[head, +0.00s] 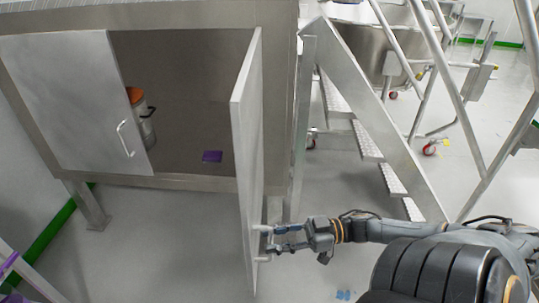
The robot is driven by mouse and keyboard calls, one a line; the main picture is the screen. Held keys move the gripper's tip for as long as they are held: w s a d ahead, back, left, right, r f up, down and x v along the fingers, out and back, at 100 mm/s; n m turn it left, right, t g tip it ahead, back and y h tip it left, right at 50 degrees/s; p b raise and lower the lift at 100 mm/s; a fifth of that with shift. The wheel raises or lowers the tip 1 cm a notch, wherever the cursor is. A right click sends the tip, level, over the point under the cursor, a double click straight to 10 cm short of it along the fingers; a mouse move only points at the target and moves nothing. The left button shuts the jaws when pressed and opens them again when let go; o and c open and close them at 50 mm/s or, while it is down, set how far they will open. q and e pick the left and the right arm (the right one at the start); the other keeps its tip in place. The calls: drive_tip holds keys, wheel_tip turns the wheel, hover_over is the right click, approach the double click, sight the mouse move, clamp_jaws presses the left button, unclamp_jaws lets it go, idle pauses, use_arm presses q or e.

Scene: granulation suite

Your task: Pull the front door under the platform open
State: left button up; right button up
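The front cabinet under the platform has two grey doors. The right door (249,150) stands swung wide open towards me, seen nearly edge-on. The left door (70,90) covers the left part of the front and has a pale bar handle (124,138). My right gripper (272,237) is at the pale handle (264,259) on the outer face of the right door. Its fingers overlap the handle, with a gap showing between them; whether they are closed on it is unclear. My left gripper is not in view.
Inside the cabinet are a container with an orange top (135,95) and a purple item (212,156). Metal stairs (365,140) with railings stand right of the cabinet. A purple-marked frame (12,262) is at lower left. Floor before the cabinet is clear.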

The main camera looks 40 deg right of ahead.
drive_tip(key=v, duration=1)
drive_tip(key=shift+s+d, duration=0.15)
